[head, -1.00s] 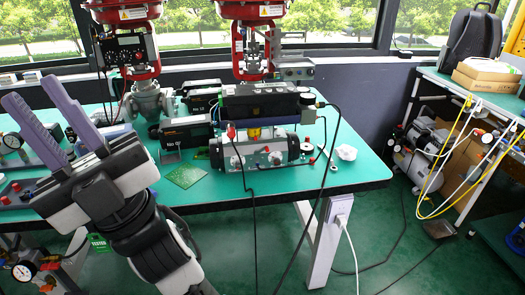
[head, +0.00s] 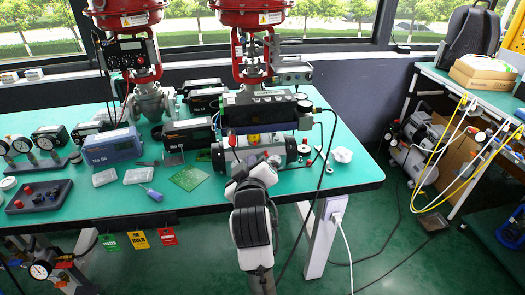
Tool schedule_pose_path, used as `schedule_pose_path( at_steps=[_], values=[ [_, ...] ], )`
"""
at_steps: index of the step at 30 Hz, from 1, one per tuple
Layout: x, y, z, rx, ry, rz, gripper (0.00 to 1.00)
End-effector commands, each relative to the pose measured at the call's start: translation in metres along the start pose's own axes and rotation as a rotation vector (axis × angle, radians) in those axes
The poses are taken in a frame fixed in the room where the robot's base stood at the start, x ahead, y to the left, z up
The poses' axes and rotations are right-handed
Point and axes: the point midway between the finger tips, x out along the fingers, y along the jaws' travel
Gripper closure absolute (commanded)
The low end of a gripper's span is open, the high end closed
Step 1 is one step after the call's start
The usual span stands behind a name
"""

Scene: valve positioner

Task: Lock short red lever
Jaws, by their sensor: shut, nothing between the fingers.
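A small red lever (head: 232,141) stands at the left of the valve positioner block (head: 290,150), a dark and silver unit on the green table. A small yellow part (head: 254,138) sits right of it on top of the block. My gripper (head: 243,163) is in front of the block, below and just right of the red lever, pointing toward the block. Its fingers are shut and largely hidden by the wrist. I cannot tell whether they touch the block. The middle of the block's front is hidden behind my gripper.
A red knob (head: 304,147) and black cables are at the block's right. A green circuit board (head: 188,178) lies to the left. A blue positioner box (head: 112,147) and gauges (head: 45,142) stand farther left. A white crumpled item (head: 342,155) is at the right.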

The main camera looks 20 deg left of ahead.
Motion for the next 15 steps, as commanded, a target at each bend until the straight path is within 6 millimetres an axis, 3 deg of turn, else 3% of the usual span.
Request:
schedule_pose_path(
  at_steps=[4,15],
  values=[
    [0.0005,0.0002,0.0102,-0.008,-0.039,-0.01,1.0],
    [0.0044,0.0001,0.0093,-0.008,-0.036,-0.01,1.0]
  ],
)
